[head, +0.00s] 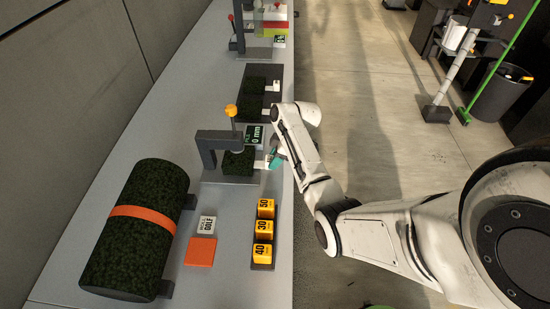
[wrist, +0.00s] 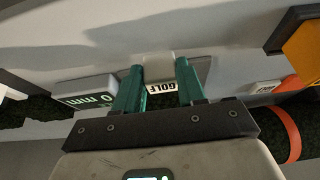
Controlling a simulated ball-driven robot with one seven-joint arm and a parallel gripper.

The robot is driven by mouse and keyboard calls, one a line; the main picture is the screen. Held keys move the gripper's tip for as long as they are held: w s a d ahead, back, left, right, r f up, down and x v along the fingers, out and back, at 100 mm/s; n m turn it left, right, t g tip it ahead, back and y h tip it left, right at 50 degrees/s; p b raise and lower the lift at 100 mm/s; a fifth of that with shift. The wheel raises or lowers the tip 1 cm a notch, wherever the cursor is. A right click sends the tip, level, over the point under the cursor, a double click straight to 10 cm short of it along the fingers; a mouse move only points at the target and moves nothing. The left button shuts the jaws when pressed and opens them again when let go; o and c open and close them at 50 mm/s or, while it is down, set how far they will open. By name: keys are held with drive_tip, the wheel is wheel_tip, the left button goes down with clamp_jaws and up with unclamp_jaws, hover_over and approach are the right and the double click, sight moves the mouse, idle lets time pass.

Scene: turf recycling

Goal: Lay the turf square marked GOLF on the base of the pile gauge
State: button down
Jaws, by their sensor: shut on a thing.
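The turf square marked GOLF (head: 238,163) is dark green and sits within the pile gauge, over its light base (head: 213,176). I cannot tell if it touches the base. Its white GOLF label shows between the fingers in the wrist view (wrist: 162,87). My gripper (head: 271,159) has teal fingers, also seen in the wrist view (wrist: 160,88), and is shut on the square's label end, at the gauge's right side. The pile gauge (head: 208,146) has a dark grey arm, an orange knob (head: 231,110) and a display reading 0 mm (head: 256,134).
A turf roll with an orange band (head: 137,230) lies at the front left. A white GOLF block (head: 206,225), an orange square (head: 200,251) and a tray of yellow numbered blocks (head: 264,230) stand in front. A dark tray with turf (head: 262,87) is behind.

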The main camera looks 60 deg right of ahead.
drive_tip(key=shift+f+b, duration=0.35)
drive_tip(key=shift+f, duration=0.15)
drive_tip(key=shift+c, duration=1.3)
unclamp_jaws()
drive_tip(key=v, duration=1)
drive_tip(key=shift+s+r+b, duration=0.2)
drive_tip(key=shift+r+b, duration=0.15)
drive_tip(key=shift+b, duration=0.1)
